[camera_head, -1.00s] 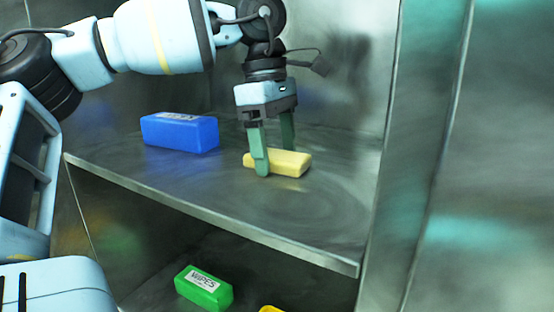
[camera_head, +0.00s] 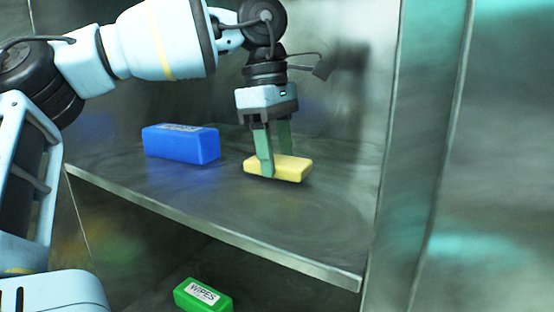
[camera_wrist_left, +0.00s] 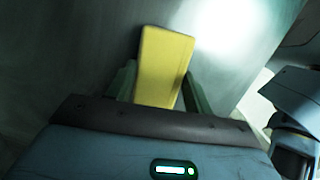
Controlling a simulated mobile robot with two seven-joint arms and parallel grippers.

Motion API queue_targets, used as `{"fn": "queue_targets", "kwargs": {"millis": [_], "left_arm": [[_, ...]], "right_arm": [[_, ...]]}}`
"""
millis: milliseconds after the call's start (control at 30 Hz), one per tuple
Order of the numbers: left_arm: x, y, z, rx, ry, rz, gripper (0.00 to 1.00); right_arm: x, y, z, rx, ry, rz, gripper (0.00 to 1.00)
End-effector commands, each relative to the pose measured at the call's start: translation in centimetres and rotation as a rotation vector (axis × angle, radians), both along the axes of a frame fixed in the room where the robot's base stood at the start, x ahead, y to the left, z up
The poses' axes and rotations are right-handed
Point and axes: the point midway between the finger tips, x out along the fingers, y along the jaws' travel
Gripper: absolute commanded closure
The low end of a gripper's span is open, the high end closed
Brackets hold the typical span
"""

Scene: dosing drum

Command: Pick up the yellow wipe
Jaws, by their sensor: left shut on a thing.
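The yellow wipe (camera_head: 288,169) is a small yellow block at the upper metal shelf, right of the blue box. My left gripper (camera_head: 270,170) comes down from above with its green fingers on either side of it, shut on it. In the left wrist view the yellow wipe (camera_wrist_left: 163,66) stands between the two fingers (camera_wrist_left: 158,88). I cannot tell whether it still touches the shelf. My right gripper is not in view.
A blue box (camera_head: 181,145) stands on the upper shelf (camera_head: 230,215) to the left. A green wipes box (camera_head: 203,296) sits on the level below. A metal wall (camera_head: 385,150) closes the right side. The shelf front is clear.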

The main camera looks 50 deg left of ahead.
Motion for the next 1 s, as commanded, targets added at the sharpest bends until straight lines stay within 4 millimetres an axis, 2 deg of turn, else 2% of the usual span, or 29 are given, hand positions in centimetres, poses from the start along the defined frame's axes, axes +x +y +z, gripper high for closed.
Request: {"fn": "queue_targets", "kwargs": {"millis": [200,467,800,1000], "left_arm": [[0.1,0.0,2.6,0.001,-0.003,0.000,0.70],[-3.9,0.4,2.7,-0.001,-0.003,-0.002,0.70],[-10.8,1.1,3.3,-0.001,-0.005,-0.003,0.70],[-13.9,1.5,3.6,-0.001,-0.003,-0.003,0.70]], "right_arm": [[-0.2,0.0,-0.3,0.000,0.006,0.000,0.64],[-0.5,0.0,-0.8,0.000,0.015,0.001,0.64],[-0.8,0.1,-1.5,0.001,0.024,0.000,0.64],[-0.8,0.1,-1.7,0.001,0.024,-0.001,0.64]]}}
